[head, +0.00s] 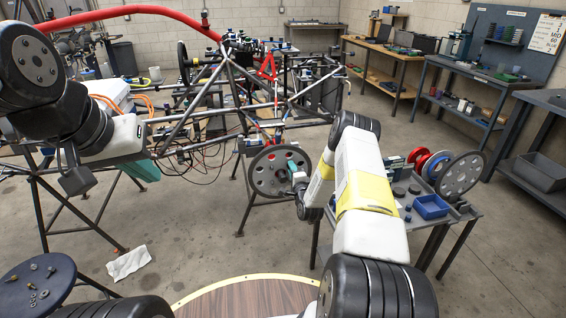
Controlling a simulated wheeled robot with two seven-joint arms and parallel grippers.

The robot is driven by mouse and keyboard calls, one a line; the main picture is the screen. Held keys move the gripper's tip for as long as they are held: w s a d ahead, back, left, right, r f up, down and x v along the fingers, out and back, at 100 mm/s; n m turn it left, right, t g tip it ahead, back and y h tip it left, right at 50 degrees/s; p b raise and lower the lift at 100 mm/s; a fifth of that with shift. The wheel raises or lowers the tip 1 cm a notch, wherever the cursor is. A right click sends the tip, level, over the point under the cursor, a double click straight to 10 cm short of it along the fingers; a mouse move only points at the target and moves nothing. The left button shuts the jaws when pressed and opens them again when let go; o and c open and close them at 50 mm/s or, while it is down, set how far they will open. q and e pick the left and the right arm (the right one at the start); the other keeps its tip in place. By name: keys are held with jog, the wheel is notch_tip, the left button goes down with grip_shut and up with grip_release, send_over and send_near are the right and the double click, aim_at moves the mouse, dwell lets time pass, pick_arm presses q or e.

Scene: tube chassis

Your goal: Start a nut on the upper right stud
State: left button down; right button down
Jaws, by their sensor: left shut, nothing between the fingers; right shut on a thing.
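A round grey wheel disc (264,184) with holes stands upright at the chassis, in the middle of the head view. My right gripper (297,173) is at the disc's upper right part, pointing at its face. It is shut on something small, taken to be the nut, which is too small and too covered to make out. The upper right stud is hidden by the gripper, and I cannot tell whether the nut touches it. My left gripper (144,171) is shut and empty at the left, beside the chassis tubes and well away from the disc.
The tube chassis (225,75) stands behind the disc. A round stool (38,290) at lower left carries loose small hardware. A grey cart (462,212) at right holds a blue bin (430,207), red and blue rings and another disc. A white cloth (128,262) lies on the floor.

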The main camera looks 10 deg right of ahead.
jog(key=c, duration=1.1)
grip_release()
jog(key=shift+c, duration=0.2)
jog(key=s, duration=0.7)
jog(key=shift+s+d, duration=0.15)
jog(key=shift+s, duration=0.2)
